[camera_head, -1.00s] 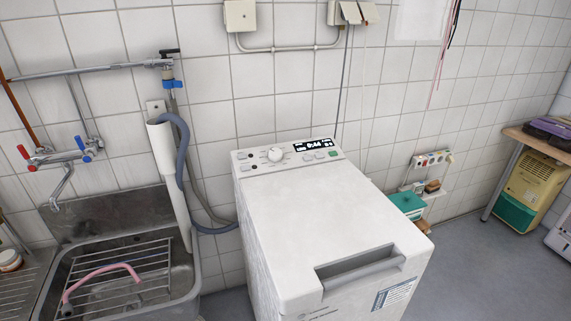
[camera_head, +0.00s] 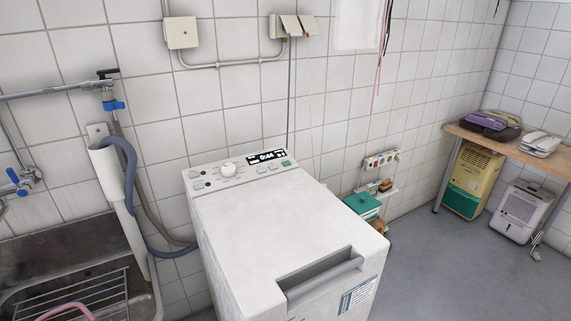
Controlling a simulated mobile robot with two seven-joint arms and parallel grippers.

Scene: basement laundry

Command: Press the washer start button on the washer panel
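A white top-loading washer (camera_head: 260,222) stands against the tiled wall in the middle of the head view. Its control panel (camera_head: 238,171) runs along the back of the top. The panel has a white round knob (camera_head: 228,169), a lit dark display (camera_head: 266,157), small buttons at the left, and a green button (camera_head: 286,163) at the right end. Which button is the start button cannot be read at this size. The lid is closed, with a recessed handle (camera_head: 320,277) at the front. Neither of my grippers is in view.
A metal sink (camera_head: 60,250) with a wire rack stands left of the washer. A grey drain hose (camera_head: 128,165) runs between them. A green box (camera_head: 362,205) sits low to the washer's right. A wooden table (camera_head: 480,139) and dehumidifiers stand at the right. The floor (camera_head: 450,270) right of the washer is clear.

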